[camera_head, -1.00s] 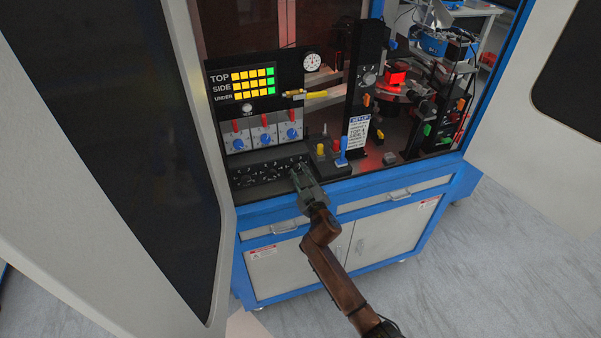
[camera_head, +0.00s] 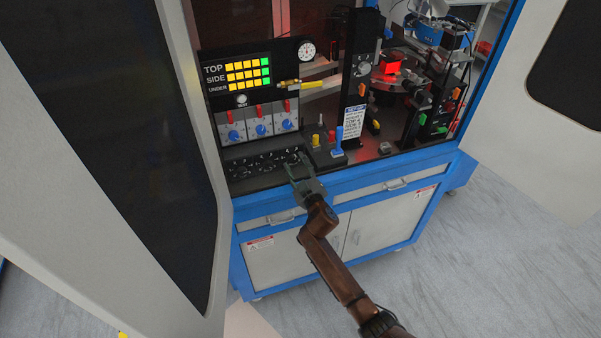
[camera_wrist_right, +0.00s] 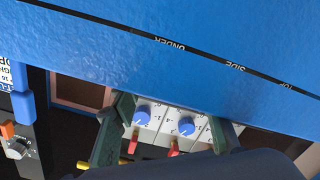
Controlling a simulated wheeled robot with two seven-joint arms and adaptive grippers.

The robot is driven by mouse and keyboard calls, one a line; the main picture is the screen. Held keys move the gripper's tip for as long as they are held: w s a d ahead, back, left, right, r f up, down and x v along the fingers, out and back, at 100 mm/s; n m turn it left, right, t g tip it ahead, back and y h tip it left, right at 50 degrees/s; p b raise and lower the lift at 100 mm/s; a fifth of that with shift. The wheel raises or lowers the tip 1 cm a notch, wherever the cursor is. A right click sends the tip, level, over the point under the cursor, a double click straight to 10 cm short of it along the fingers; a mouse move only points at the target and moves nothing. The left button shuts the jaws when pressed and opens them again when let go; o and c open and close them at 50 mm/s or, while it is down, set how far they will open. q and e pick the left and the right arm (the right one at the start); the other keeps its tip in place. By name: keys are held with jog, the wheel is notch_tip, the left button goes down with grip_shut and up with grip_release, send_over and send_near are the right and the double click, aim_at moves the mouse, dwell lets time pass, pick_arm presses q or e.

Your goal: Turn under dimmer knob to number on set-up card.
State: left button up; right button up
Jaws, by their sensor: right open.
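My right gripper (camera_head: 298,163) is at the right end of the black dial panel (camera_head: 263,164), open, with nothing seen between its fingers. Three pale modules with blue knobs (camera_head: 287,125) and red levers stand above that panel. In the right wrist view, the spread fingers frame two blue knobs (camera_wrist_right: 143,118) (camera_wrist_right: 186,127) on numbered plates farther off. A black strip there reads UNDER, SIDE and TOP; UNDER (camera_wrist_right: 167,44) is at its left. The knob nearest the gripper is partly hidden. The set-up card (camera_head: 353,122) is on the black post; its numbers are too small to read surely.
A display (camera_head: 236,74) shows TOP, SIDE and UNDER rows of yellow and green blocks. A blue lever (camera_head: 338,141) stands just right of the gripper. The blue cabinet edge (camera_head: 380,170) lies below. A large door panel (camera_head: 130,150) closes off the left.

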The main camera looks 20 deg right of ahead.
jog(key=s, duration=1.1)
jog(key=shift+s+d, duration=0.2)
